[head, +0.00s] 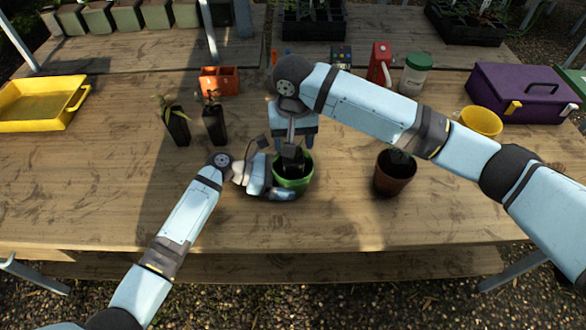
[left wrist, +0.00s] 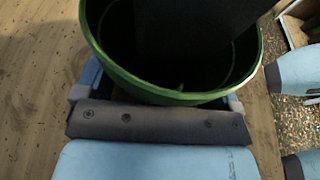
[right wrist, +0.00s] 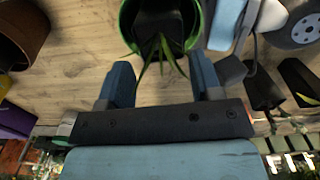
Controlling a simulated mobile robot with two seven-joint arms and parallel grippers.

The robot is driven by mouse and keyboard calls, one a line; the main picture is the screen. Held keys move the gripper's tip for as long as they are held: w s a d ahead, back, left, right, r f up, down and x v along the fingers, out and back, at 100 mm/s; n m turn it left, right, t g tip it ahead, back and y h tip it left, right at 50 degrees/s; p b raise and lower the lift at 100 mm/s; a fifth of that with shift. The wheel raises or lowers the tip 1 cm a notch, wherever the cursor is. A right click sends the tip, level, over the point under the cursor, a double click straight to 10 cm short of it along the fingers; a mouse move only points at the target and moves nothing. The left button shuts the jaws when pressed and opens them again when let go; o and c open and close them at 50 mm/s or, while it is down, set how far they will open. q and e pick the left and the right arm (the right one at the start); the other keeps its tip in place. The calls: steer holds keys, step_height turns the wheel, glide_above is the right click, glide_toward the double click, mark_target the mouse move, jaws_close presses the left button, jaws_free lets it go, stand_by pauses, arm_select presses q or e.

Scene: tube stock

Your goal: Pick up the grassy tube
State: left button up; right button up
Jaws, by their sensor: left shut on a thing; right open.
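A dark tube with long grassy leaves stands inside a green pot; in the right wrist view the tube (right wrist: 158,25) is at the top middle, its leaves pointing toward my right gripper. My left gripper (head: 270,182) is shut on the green pot (head: 306,176), whose rim fills the top of the left wrist view (left wrist: 165,97). My right gripper (right wrist: 160,85) is open above the pot, its fingers either side of the leaf tips and apart from the tube. In the head view my right gripper partly hides the tube.
Two other black planted tubes (head: 179,128) (head: 214,124) stand left of the pot, near an orange holder (head: 220,83). A brown pot (head: 394,178) stands to the right. A yellow tray (head: 38,105) and purple toolbox (head: 522,95) lie at the sides. The front tabletop is clear.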

steer(key=f, duration=0.5)
steer(key=shift+s, duration=0.4)
steer(key=c, duration=0.6)
step_height(320, 180, up, 10)
steer(key=shift+r, duration=0.1)
arm_select(q)
steer(key=o, duration=0.5)
